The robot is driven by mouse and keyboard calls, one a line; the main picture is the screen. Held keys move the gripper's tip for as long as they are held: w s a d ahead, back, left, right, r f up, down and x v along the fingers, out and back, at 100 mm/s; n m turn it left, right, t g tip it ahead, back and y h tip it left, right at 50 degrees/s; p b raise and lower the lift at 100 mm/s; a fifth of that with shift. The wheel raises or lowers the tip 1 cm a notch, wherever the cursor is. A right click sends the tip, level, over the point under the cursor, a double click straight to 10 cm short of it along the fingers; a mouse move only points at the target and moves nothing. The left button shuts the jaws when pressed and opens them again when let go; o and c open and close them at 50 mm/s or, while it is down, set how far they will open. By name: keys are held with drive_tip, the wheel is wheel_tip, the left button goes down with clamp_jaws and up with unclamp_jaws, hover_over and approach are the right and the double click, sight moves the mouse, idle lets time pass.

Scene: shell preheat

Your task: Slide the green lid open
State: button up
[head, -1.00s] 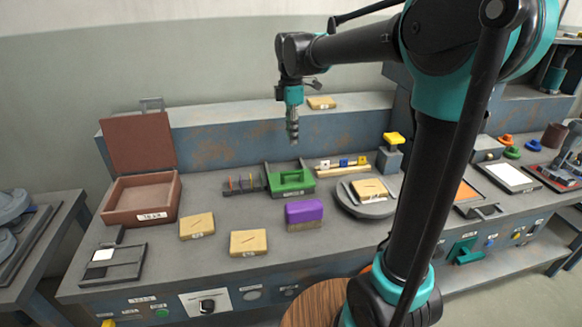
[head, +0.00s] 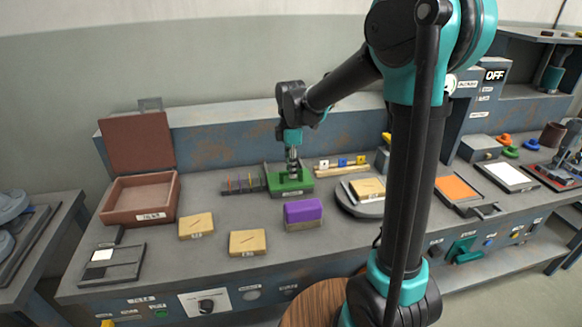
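The green lid (head: 291,188) sits on a dark grey box near the middle of the bench, in front of the raised back ledge. My gripper (head: 293,176) points straight down at the lid, with its tip at or just above the lid's raised handle part. The gripper hides some of the lid's back half. Its fingers are too small to tell whether they are open or shut, or whether they touch the lid.
A purple block (head: 303,211) stands just in front of the lid. A row of coloured pegs (head: 243,184) is to its left, and a rail with small cubes (head: 343,165) is behind right. A round plate (head: 346,200) is to the right. An open brown box (head: 128,207) stands far left.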

clamp_jaws()
idle(0.3)
drive_tip(key=w+a, duration=0.2)
drive_tip(key=w, duration=0.7)
unclamp_jaws()
wheel_tip(320, 180, up, 12)
idle(0.6)
